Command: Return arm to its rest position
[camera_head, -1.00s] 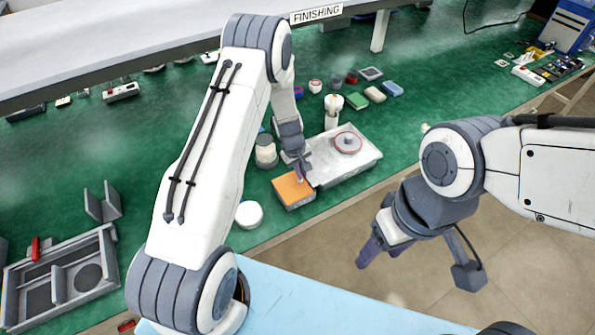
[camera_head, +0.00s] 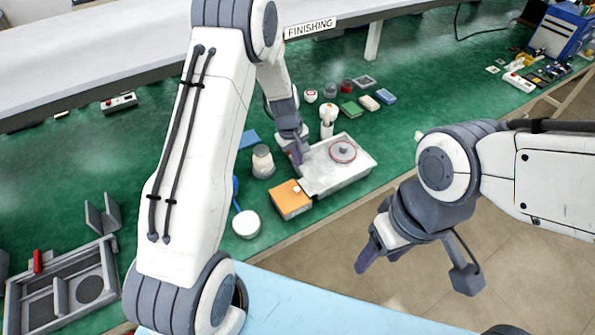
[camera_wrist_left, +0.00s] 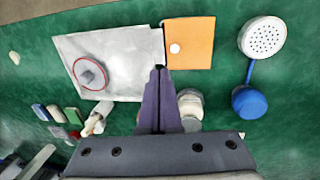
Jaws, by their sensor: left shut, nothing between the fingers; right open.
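My left gripper (camera_head: 297,153) is shut and empty. In the head view it hangs over the green bench, by the left end of a pale grey tray (camera_head: 352,176). In the left wrist view its closed fingers (camera_wrist_left: 160,72) point at the gap between the tray (camera_wrist_left: 112,50) and an orange block (camera_wrist_left: 190,45). The orange block (camera_head: 290,203) has a small white button on top. My right gripper (camera_head: 367,255) is open and empty, over the floor in front of the bench.
A jar (camera_head: 262,163) stands left of the left gripper, with a white round shower-head-like piece (camera_head: 246,224) nearer me. A red-ringed disc (camera_head: 343,151) lies on the tray. Small coloured blocks (camera_head: 350,109) lie behind. A grey divided tray (camera_head: 70,290) sits at left.

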